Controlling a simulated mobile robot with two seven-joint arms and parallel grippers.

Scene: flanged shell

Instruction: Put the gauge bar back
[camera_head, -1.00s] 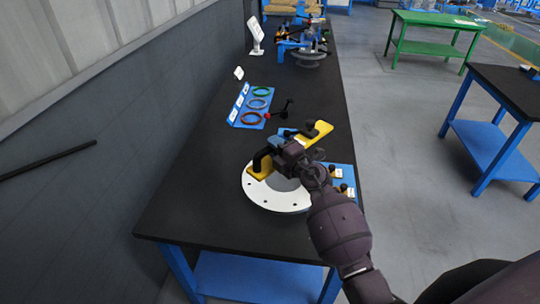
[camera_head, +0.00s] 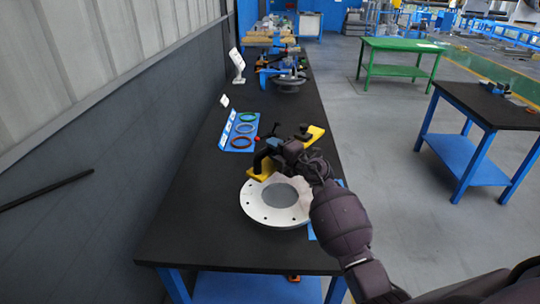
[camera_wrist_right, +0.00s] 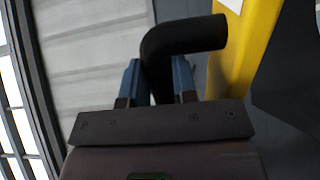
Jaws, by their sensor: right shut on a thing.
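The gauge bar (camera_head: 316,134) is a yellow bar with black handles. It reaches across the far edge of the white flanged shell (camera_head: 256,211), a round disc with bolt holes and a grey centre. My right gripper (camera_head: 272,147) is shut on the black handle near the bar's left end. The wrist view shows this bent black handle (camera_wrist_right: 190,37) between the blue fingers (camera_wrist_right: 158,83), with the yellow bar (camera_wrist_right: 241,50) beside it. My gripper and wrist hide the bar's middle. I cannot tell whether the bar touches the shell. My left gripper is out of view.
A blue rack with red, blue and green rings (camera_head: 243,142) lies on the black workbench (camera_head: 205,215), left of the bar. Another fixture (camera_head: 289,82) stands farther back. A wall runs along the left. The bench's front left is clear.

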